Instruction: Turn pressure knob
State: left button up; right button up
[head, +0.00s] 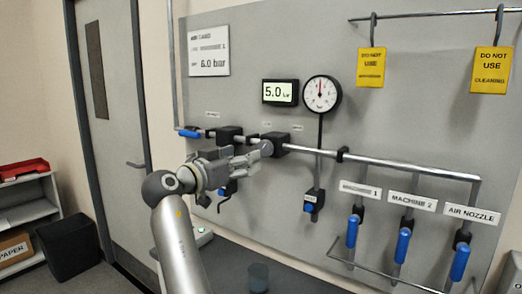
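The pressure knob (266,148) is a small grey round knob on the front of a black regulator block (278,141) in the pipe line. My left gripper (255,157) reaches in from the lower left, with its fingertips at or just beside the knob. The fingers overlap in this view, so I cannot tell whether they grip the knob. The digital display (280,92) above reads 5.0. The round dial gauge (322,93) has its needle near upright. The card (209,51) at upper left shows 6.0 bar. My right gripper is out of view.
Blue-handled valves (352,231) hang at lower right behind a metal guard rail (380,278). Another blue handle (188,133) is at the pipe's left end. Yellow tags (371,68) hang from a top rail.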

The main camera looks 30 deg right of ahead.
aim_at(262, 150)
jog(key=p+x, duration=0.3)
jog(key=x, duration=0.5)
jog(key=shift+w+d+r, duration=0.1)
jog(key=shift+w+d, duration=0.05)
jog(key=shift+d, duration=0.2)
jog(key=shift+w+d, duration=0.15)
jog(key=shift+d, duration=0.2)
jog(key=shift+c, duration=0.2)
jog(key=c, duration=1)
